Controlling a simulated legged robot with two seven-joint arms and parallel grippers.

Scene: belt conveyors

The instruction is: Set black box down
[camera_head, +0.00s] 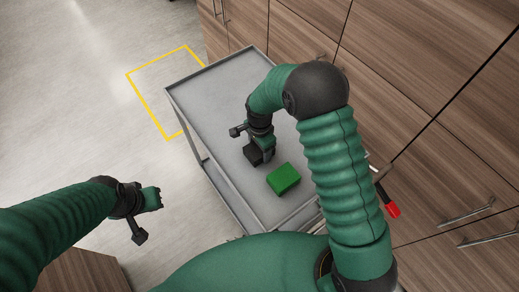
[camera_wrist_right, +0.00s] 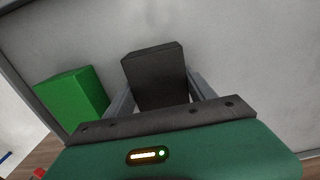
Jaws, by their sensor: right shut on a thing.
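The black box (camera_head: 253,154) is at the grey cart's top, left of the green box, in the head view. My right gripper (camera_head: 262,155) comes down over it and is shut on it. In the right wrist view the black box (camera_wrist_right: 156,76) sits between the two fingers of my right gripper (camera_wrist_right: 160,95). I cannot tell whether the box touches the cart top or hangs just above it. My left gripper (camera_head: 152,199) is off to the left over the floor, away from the cart; its fingers are too small to judge.
A green box (camera_head: 284,179) lies on the grey cart (camera_head: 205,100), close to the black box; it also shows in the right wrist view (camera_wrist_right: 72,97). The cart's far part is clear. Wooden cabinets (camera_head: 420,60) stand along the right. A yellow floor outline (camera_head: 146,99) lies left of the cart.

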